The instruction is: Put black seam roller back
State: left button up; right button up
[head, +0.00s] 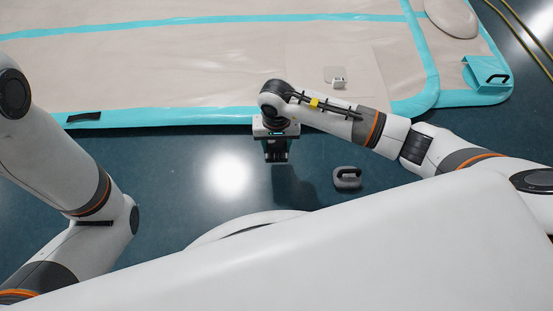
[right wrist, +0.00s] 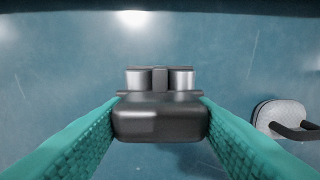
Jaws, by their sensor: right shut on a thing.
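The black seam roller (right wrist: 160,122) has a dark block body and two silver rollers at its far side. My right gripper (right wrist: 160,108) is shut on its body, with a teal finger on each side. In the head view my right gripper (head: 277,138) points down over the dark floor, just in front of the mat's teal edge. The roller (head: 276,156) shows there as a dark shape below it, apparently above the floor. My left arm is at the left of the head view, but its gripper is out of view.
A grey pad with a black handle (head: 347,178) lies on the floor to the right. The beige inflatable mat (head: 180,60) fills the back, with a small light-grey item (head: 336,77) on it. A teal pouch (head: 487,72) holding something black is at the far right corner.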

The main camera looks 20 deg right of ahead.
aim_at(276, 143)
notch_tip(276, 143, down, 6)
jog(key=b, duration=0.4)
jog(key=shift+f, duration=0.25)
jog(key=shift+r, duration=0.15)
jog(key=o, duration=0.9)
jog(key=shift+f, duration=0.2)
jog(key=shift+r, duration=0.15)
notch_tip(276, 143, up, 12)
jog(key=p, duration=0.9)
jog(key=shift+r, duration=0.1)
